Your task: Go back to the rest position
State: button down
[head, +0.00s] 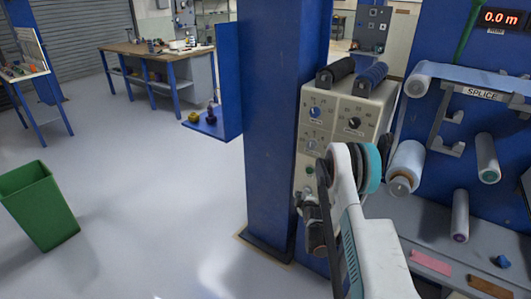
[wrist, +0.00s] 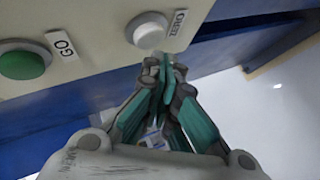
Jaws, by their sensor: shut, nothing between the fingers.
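My gripper (wrist: 163,72) is shut and empty in the wrist view. Its fingertips are just below a white button (wrist: 148,32) on the beige control panel (wrist: 88,25); I cannot tell whether they touch it. A green button (wrist: 22,64) labelled GO is to the left. In the head view, the control box (head: 336,100) with its dials is mounted by the blue column. My white arm stands in front of its lower part and largely hides the gripper there.
The blue column (head: 283,110) stands close left of my arm. The splice station's film rolls (head: 405,165) and shelf (head: 408,232) are close on the right. A green bin (head: 38,205) and a workbench (head: 150,52) are farther left. The floor between is clear.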

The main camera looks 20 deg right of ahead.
jog(key=s+a+r+m+g+y, duration=0.15)
jog(key=a+r, duration=0.25)
jog(key=r, duration=0.6)
jog(key=a+r+m, duration=0.2)
jog(key=a+r, duration=0.1)
jog(key=r, duration=0.7)
jog(key=s+a+r+m+g, duration=0.1)
jog(key=s+a+r, duration=0.35)
jog(key=r, duration=0.25)
jog(key=s+a+r+m, duration=0.1)
jog(key=s+a+r, duration=0.2)
jog(key=s+r, duration=0.3)
jog(key=s+a+r+m+g+y, duration=0.1)
jog(key=s+a+r+m, duration=0.15)
jog(key=s, duration=0.55)
jog(key=s+a+r+m+g, duration=0.1)
jog(key=s+a+r, duration=0.25)
jog(key=s, duration=0.45)
jog(key=s+a+f+m, duration=0.1)
jog(key=s, duration=0.8)
jog(key=s+a+f+m+g, duration=0.1)
jog(key=s+m, duration=0.1)
jog(key=s, duration=0.7)
jog(key=shift+f, duration=0.1)
